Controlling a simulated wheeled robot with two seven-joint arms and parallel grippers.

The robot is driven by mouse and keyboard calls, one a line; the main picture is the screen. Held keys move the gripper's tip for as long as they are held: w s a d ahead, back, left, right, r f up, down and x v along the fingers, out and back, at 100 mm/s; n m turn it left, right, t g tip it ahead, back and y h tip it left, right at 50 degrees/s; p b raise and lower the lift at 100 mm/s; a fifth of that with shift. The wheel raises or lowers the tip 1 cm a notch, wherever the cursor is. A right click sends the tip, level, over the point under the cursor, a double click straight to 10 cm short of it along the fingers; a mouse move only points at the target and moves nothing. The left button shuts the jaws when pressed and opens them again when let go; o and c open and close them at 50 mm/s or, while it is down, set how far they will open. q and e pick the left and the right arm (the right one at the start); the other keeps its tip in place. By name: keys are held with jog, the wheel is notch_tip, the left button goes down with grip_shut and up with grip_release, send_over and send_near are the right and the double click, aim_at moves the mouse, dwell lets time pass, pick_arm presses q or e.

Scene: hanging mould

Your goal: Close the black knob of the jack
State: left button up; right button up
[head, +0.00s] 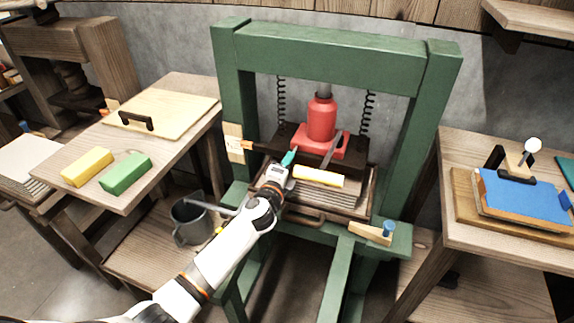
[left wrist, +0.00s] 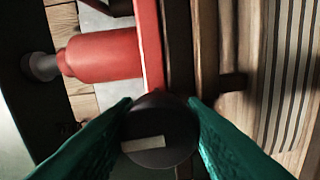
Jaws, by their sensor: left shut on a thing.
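The red jack (head: 321,120) stands upright on a red base in the green press frame (head: 330,50). It lies sideways in the left wrist view (left wrist: 105,54). The round black knob (left wrist: 158,122), with a pale mark on its face, sits at the jack's base between the teal fingers of my left gripper (left wrist: 160,108). In the head view my left gripper (head: 289,158) is at the front left of the jack's base, shut on the knob. The knob cannot be made out in the head view. My right gripper is not in view.
Below the jack are a dark plate, a yellow-topped piece (head: 318,177) and stacked boards. Coiled springs (head: 368,110) hang on both sides. A grey mug (head: 191,222) stands on a low shelf at left. Side tables hold yellow and green blocks (head: 126,173) and a blue-topped board (head: 520,196).

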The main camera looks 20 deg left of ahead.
pick_arm(q)
jog(key=shift+m, duration=0.3)
dwell(0.4)
jog(key=o, duration=1)
jog(key=s, duration=1.2)
jog(key=shift+a+r, duration=0.2)
jog(key=shift+r, duration=0.05)
